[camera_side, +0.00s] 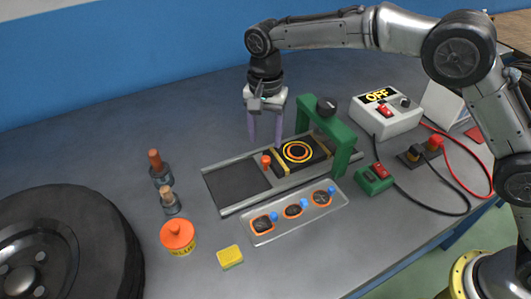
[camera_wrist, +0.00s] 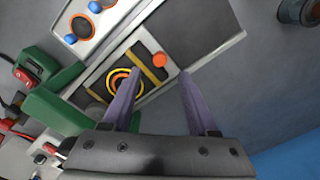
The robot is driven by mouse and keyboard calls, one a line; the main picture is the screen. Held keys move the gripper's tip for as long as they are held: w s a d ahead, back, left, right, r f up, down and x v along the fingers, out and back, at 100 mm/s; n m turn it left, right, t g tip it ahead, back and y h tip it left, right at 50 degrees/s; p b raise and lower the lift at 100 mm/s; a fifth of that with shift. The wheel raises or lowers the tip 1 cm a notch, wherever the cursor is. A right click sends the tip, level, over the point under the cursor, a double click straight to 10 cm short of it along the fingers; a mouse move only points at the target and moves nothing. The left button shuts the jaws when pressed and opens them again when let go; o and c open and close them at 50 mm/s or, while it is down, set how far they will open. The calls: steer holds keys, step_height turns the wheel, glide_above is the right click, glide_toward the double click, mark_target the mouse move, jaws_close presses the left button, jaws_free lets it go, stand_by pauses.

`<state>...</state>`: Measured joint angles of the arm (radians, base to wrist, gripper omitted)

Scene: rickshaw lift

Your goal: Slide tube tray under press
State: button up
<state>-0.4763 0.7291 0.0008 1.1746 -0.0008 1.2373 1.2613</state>
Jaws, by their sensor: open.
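The tube tray (camera_side: 284,164) is a dark plate with yellow stripes, an orange-and-yellow ringed disc and an orange knob (camera_side: 266,161) at its left end. It lies in a grey rail track (camera_side: 222,176). The green press (camera_side: 343,155) is an arch with a black knob on top. The tray's right end is at the arch; its ring is left of the arch. My gripper (camera_side: 265,142) points down, open and empty, above the track near the orange knob. In the wrist view, my fingertips (camera_wrist: 158,82) stand apart on either side below the knob (camera_wrist: 158,60).
A clear tray (camera_side: 330,208) of orange-rimmed parts lies in front of the track. A control box reading OFF (camera_side: 385,112) and a green switch box (camera_side: 376,178) with cables stand at right. A tire (camera_side: 105,245), an orange pot (camera_side: 177,238) and a yellow sponge (camera_side: 230,257) are left.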

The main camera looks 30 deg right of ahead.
mark_target(265, 158)
steer(key=shift+f, duration=3.2)
jaws_close()
